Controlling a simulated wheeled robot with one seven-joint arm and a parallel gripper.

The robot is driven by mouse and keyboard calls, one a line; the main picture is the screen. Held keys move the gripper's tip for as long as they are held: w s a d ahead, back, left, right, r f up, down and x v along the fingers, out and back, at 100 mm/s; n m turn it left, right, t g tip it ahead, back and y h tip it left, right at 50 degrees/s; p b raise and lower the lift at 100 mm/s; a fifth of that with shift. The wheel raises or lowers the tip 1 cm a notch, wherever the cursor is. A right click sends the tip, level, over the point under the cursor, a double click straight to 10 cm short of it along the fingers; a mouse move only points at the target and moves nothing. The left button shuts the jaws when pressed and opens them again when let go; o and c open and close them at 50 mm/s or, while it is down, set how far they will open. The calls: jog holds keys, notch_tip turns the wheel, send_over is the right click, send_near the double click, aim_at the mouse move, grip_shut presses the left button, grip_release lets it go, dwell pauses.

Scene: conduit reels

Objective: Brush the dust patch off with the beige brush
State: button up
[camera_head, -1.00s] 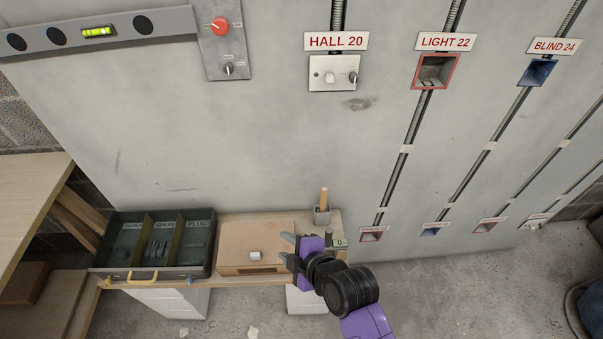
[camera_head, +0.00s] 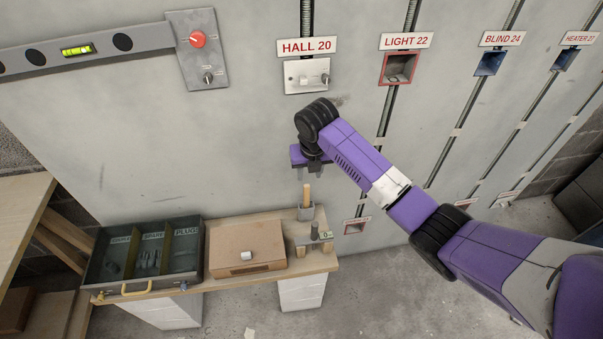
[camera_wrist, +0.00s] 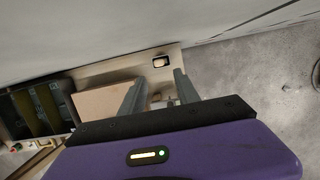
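The beige brush (camera_head: 307,194) stands upright in a small grey holder (camera_head: 306,213) on the bench, only its handle showing. The dust patch is a dark smudge (camera_head: 337,101) on the grey wall, below and right of the HALL 20 switch plate (camera_head: 307,76); my arm partly covers it. My gripper (camera_head: 313,174) points down just above the brush handle, apart from it as far as I can tell. In the wrist view my gripper (camera_wrist: 159,77) is open and empty, and the holder (camera_wrist: 163,62) shows beyond the fingertips.
An open compartment box (camera_head: 146,256) and a brown box (camera_head: 247,247) with a white knob stand on the bench (camera_head: 233,284) to the left. A small grey item (camera_head: 315,232) with a tag stands right of the brown box. Recessed wall boxes (camera_head: 399,68) lie right.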

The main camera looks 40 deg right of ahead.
aim_at(307, 186)
jog(key=b+x, duration=0.6)
jog(key=shift+f, duration=0.2)
jog(key=shift+b+x, duration=0.6)
jog(key=shift+x, duration=0.6)
jog(key=shift+w, duration=0.15)
grip_shut()
jog(key=shift+p+v, duration=0.95)
jog(key=shift+p, duration=0.05)
jog(key=w+d+p+v, duration=0.1)
jog(key=p+v, duration=0.5)
jog(key=v, duration=0.1)
jog(key=shift+w+r+p, duration=0.2)
jog(key=shift+w+p, duration=0.1)
jog(key=shift+s+d, duration=0.1)
dwell(0.4)
